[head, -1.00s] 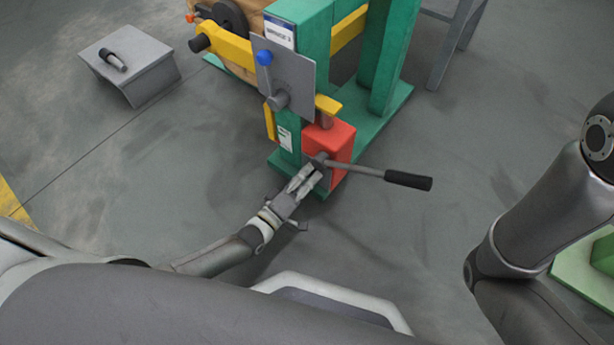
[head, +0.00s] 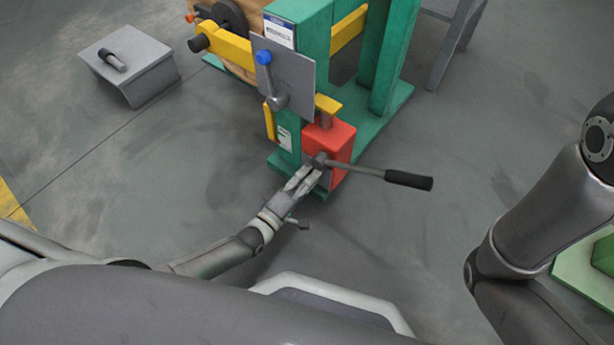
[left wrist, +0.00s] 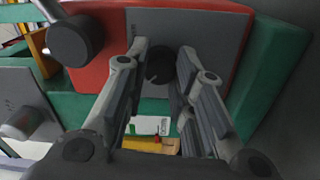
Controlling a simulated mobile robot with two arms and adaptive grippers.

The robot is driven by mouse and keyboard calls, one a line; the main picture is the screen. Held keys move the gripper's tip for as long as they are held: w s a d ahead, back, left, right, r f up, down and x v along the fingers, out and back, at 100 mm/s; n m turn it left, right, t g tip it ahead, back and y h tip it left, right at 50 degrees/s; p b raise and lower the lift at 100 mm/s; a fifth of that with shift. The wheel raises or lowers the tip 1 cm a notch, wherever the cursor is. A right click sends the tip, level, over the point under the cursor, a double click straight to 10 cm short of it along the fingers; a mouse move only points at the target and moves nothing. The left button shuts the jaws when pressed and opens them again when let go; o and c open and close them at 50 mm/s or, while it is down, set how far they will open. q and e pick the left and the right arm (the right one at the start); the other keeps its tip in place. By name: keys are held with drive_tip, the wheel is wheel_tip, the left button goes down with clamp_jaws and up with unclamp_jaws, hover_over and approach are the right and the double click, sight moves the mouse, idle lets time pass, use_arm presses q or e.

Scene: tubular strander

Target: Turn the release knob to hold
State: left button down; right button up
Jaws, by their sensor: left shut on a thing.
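The release knob (left wrist: 159,66) is a small dark round knob on the grey front plate (left wrist: 205,32) of the red jack body. It sits between the two fingertips of my left gripper (left wrist: 162,72) in the left wrist view. In the head view my left gripper (head: 312,178) reaches the lower front of the red jack body (head: 340,140) and is shut on the knob. The fingers hide the knob there. Any hold marking is not readable. My right gripper is out of view; only part of its arm shows at the right.
A long lever with a black grip (head: 408,180) sticks out to the right from the jack, just above my left gripper. A grey plate with a blue-knobbed crank (head: 277,80) is above. The green frame (head: 378,70) stands behind. Open floor lies left and right.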

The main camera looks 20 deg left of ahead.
use_arm(q)
drive_tip(key=c, duration=1.2)
unclamp_jaws()
drive_tip(key=shift+s, duration=0.1)
drive_tip(key=v, duration=1.2)
drive_tip(key=shift+f, duration=0.1)
